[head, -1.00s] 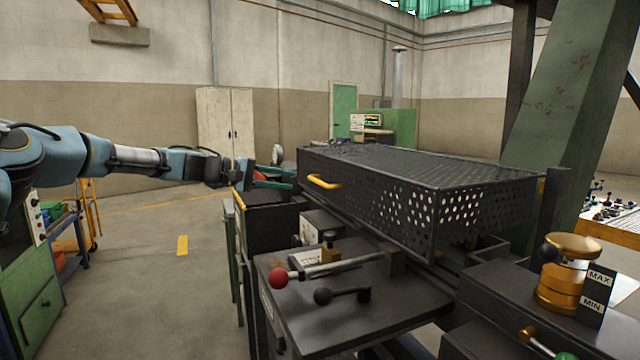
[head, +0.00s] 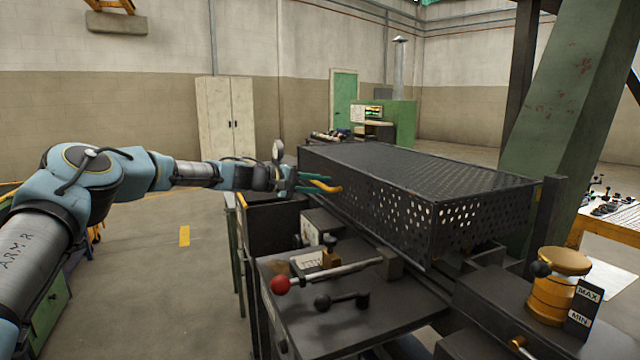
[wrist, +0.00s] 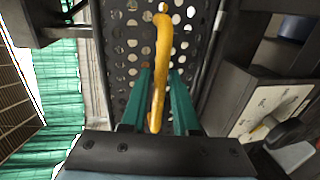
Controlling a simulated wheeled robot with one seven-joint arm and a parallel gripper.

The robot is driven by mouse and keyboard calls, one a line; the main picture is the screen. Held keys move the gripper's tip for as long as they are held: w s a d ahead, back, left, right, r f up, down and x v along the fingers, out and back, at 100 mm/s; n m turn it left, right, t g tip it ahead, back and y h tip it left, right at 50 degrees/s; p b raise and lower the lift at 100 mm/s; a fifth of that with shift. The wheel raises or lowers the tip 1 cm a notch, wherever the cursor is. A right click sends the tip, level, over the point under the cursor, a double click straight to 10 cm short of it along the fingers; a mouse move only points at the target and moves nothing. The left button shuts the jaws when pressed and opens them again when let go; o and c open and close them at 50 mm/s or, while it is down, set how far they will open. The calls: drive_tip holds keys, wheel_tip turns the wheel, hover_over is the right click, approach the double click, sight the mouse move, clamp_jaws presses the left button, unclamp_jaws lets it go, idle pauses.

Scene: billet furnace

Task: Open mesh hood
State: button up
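The mesh hood (head: 420,185) is a dark perforated metal box cover lying closed over the machine. Its yellow handle (head: 326,186) sits at the hood's left end; it also shows in the wrist view (wrist: 161,60) against the perforated plate. My gripper (head: 312,184) is at the handle, reaching in from the left. In the wrist view my gripper's green fingers (wrist: 160,95) stand apart, one on each side of the handle, with visible gaps between finger and handle.
A gold cylinder (head: 562,285) with MAX and MIN plates is at right. A green column (head: 555,110) rises behind.

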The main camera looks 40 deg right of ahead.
drive_tip(key=shift+c, duration=0.4)
clamp_jaws()
idle(0.9)
